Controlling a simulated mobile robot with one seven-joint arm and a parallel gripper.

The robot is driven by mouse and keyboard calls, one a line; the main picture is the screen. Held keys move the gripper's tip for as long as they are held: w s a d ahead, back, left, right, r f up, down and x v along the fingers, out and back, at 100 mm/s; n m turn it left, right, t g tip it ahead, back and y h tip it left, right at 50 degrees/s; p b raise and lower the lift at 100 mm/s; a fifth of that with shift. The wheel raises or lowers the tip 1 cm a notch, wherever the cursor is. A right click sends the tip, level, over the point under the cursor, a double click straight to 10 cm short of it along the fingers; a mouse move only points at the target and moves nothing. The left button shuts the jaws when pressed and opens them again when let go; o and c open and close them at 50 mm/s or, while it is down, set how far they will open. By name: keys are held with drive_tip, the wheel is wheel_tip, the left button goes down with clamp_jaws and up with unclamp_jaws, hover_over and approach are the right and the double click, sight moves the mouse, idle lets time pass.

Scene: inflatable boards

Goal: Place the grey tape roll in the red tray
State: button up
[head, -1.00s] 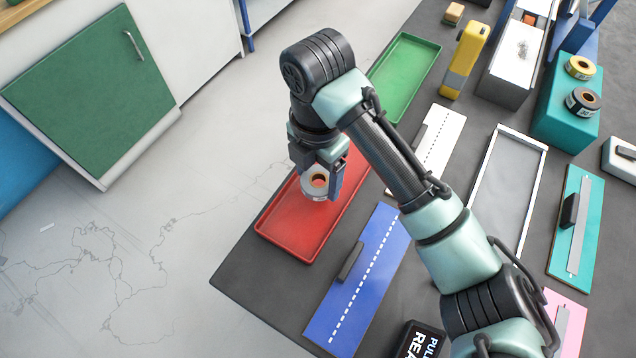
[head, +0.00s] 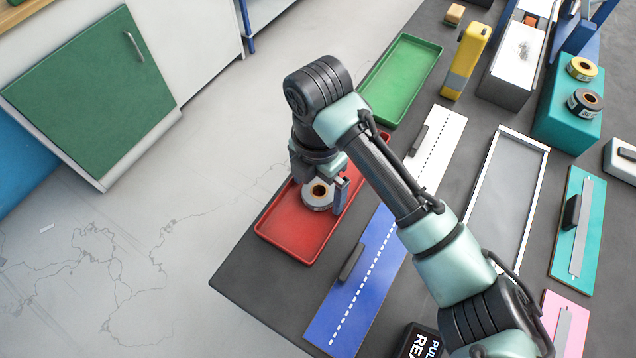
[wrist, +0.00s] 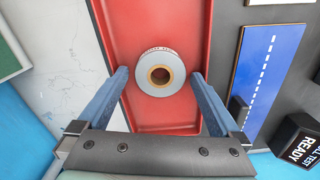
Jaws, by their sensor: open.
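The grey tape roll (head: 318,195), with a brown core, lies flat in the red tray (head: 287,236) in the head view. In the wrist view the tape roll (wrist: 160,74) sits over the floor of the red tray (wrist: 178,22). My gripper (wrist: 160,84) is open, with one blue finger on either side of the roll and a visible gap to each. In the head view my gripper (head: 322,190) is low over the tray; my arm hides the tray's far part.
A blue board (head: 352,295) with a dashed line lies right of the red tray. A green tray (head: 402,80) lies beyond it. Yellow and black tape rolls sit on a teal block (head: 562,125). The table's left edge is close to the red tray.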

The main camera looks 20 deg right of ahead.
wheel_tip(320, 180, up, 12)
drive_tip(key=p, duration=0.2)
drive_tip(key=shift+r+p, duration=0.2)
drive_tip(key=shift+p, duration=0.15)
drive_tip(key=w+a+r+m+t+y, duration=0.3)
drive_tip(key=w+a+r+t, duration=0.3)
drive_tip(key=a+r, duration=0.4)
drive_tip(key=w+a+r+m+t+y, duration=0.25)
drive_tip(key=w+a+r+t, duration=0.35)
drive_tip(key=a+r, duration=0.4)
drive_tip(key=s+d+r+m+t, duration=0.1)
drive_tip(key=s+r+m+t, duration=0.3)
drive_tip(key=r, duration=0.6)
drive_tip(key=s+d+r+m+t, duration=0.25)
drive_tip(key=r+m+t, duration=0.35)
drive_tip(key=r, duration=0.4)
drive_tip(key=s+d+r+m+t+h, duration=0.5)
drive_tip(key=s+r+m, duration=0.1)
drive_tip(key=s+m, duration=0.2)
drive_tip(key=shift+s, duration=0.4)
drive_tip(key=shift+d+h, duration=0.1)
drive_tip(key=shift+h, duration=0.15)
